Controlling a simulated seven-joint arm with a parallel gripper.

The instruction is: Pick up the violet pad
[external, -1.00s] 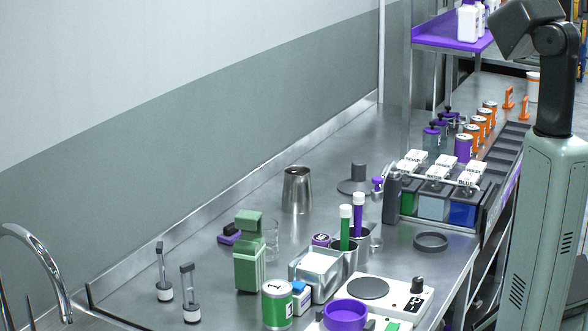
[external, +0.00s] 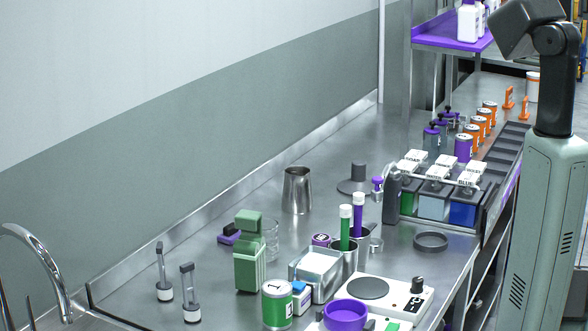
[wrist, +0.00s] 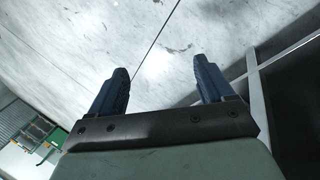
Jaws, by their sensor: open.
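A small violet block with a dark top (external: 229,237), which looks like the violet pad, lies on the steel bench in the external view. It is left of the steel cup, behind the green block-shaped device (external: 249,268), and beside a clear glass (external: 270,240). The device stands close in front of its right side. My gripper (wrist: 160,68) shows in the wrist view with its two dark blue fingers wide apart and nothing between them. It points at a pale panelled surface, away from the bench things. The gripper is out of frame in the external view.
A steel cup (external: 297,190) stands behind the pad. A steel tray (external: 316,283), a green numbered can (external: 277,304), a hotplate (external: 388,298) and a violet ring-shaped dish (external: 345,316) crowd the front. Two upright grey tools stand front left. The bench along the wall is fairly clear.

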